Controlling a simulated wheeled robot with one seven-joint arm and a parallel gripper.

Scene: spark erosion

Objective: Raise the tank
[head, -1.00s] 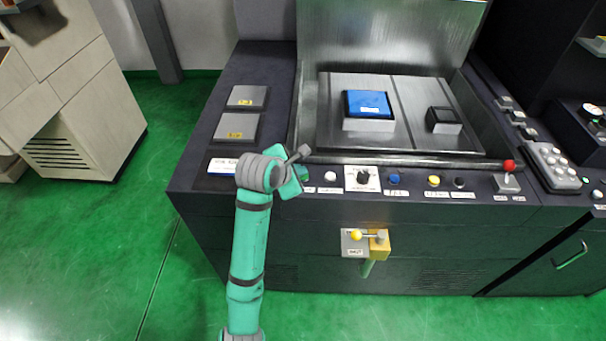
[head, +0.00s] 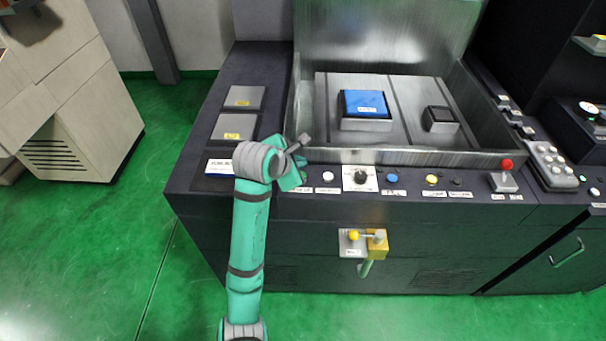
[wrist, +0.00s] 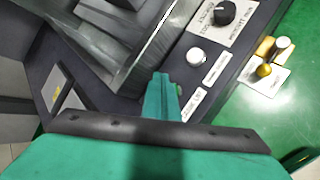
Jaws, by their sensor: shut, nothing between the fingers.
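The tank is the grey metal walled basin (head: 420,158) on the machine. Its front wall stands a little above the control panel, and part of it shows in the wrist view (wrist: 150,50). My gripper (head: 301,174) is at the left end of the button row. In the wrist view my shut, empty fingers (wrist: 162,82) point down at the panel. A green button (wrist: 179,89) shows partly beside and behind them; I cannot tell whether they touch it. The label near it is partly covered and too small to read.
A white button (head: 328,176), a black selector knob (head: 361,176), a blue button (head: 392,178) and a yellow button (head: 431,180) continue rightward. A red-knobbed lever (head: 506,166) stands farther right. A yellow-knobbed valve (head: 354,236) juts from the front. A blue-topped block (head: 365,104) sits inside the tank.

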